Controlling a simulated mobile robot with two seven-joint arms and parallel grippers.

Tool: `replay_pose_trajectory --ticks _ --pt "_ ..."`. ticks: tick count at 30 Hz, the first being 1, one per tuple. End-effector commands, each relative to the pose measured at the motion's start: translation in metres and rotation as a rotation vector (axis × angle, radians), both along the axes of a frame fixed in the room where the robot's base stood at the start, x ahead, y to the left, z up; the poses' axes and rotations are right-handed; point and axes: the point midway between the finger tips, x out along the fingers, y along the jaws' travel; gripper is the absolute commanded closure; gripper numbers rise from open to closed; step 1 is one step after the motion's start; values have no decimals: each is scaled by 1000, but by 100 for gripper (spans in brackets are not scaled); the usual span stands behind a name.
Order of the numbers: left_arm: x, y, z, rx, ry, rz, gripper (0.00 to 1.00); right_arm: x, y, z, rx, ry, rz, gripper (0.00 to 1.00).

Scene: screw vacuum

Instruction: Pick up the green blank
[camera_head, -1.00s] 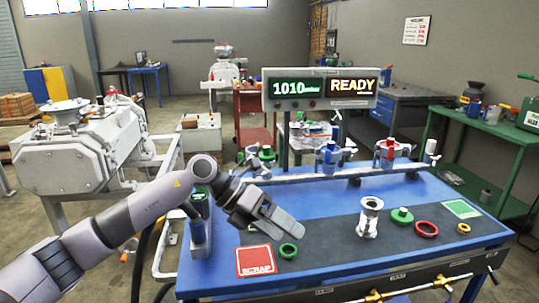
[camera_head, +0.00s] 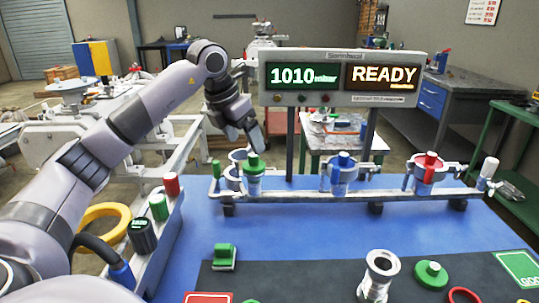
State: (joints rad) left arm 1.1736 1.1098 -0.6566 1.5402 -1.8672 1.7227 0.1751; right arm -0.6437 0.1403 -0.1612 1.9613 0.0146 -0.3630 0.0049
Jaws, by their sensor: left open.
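A green disc with a raised knob (camera_head: 431,274), which looks like the green blank, lies on the dark mat at the lower right of the head view. It is right of the upright metal fitting (camera_head: 377,276). My left gripper (camera_head: 256,143) is open and empty, pointing down just above the green-topped clamp (camera_head: 254,166) at the left of the rail, far from the disc. I cannot tell whether it touches that clamp. A small green block (camera_head: 225,257) sits at the mat's left back corner. My right gripper is not in view.
The rail (camera_head: 300,197) across the back of the blue table also carries a blue clamp (camera_head: 343,165) and a red one (camera_head: 431,165). A display (camera_head: 340,79) stands behind it. Blue tabletop in front of the rail is clear.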

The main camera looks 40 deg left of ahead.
Motion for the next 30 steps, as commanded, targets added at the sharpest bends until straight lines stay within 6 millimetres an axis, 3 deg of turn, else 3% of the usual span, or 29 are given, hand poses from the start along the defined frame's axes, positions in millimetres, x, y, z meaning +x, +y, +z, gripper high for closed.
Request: replay_pose_trajectory --ticks 8,18,26,29,30 --pt "8 0 -21 2 5 3 13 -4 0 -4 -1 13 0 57" --pt "28 -2 -61 2 3 2 13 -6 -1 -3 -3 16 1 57" --pt "30 -2 -65 2 1 2 13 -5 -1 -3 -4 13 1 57" --pt "30 -2 -65 2 1 2 39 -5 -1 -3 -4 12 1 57" --pt "30 -2 -65 2 1 2 52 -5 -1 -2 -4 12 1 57"
